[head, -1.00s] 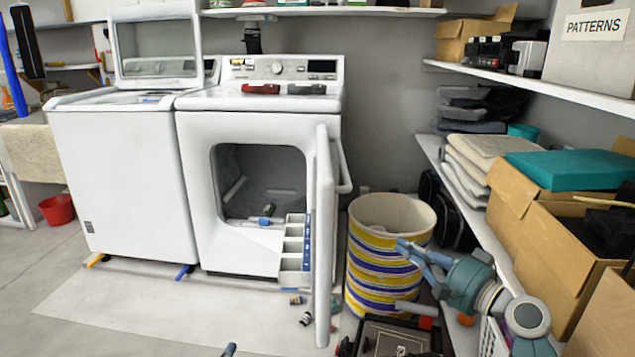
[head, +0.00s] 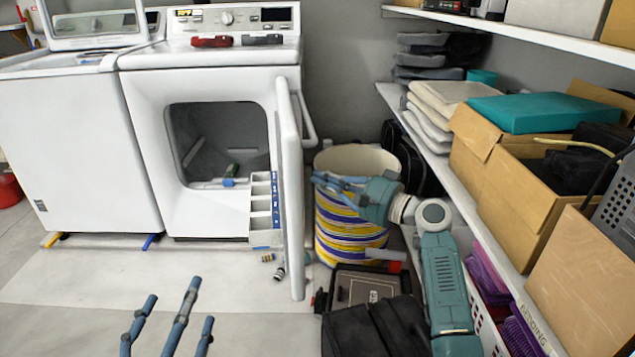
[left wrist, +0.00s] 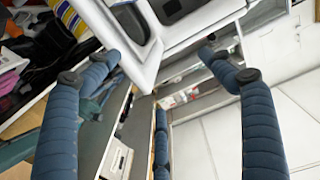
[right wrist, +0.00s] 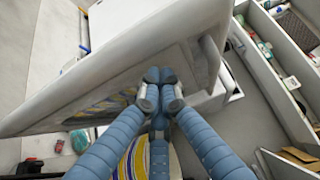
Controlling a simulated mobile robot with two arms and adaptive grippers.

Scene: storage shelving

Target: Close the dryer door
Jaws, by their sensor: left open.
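The white dryer (head: 225,80) stands against the back wall with its dark drum opening exposed. Its door (head: 291,200) stands swung out, almost edge-on, hinged on the right, with a handle (head: 307,122) on its outer side. My right gripper (head: 326,181) is just right of the door, on its outer side. In the right wrist view its fingertips (right wrist: 158,92) are together with nothing visible between them, close to the door (right wrist: 110,85); contact is unclear. My left gripper (head: 180,304) is open and empty, low in front of the dryer; its spread fingers fill the left wrist view.
A striped bin (head: 345,225) stands right of the door, behind my right arm. A dark toolbox (head: 365,287) and small batteries (head: 278,273) lie on the floor near the door. Shelves with boxes (head: 530,165) line the right side. Floor before the dryer is mostly clear.

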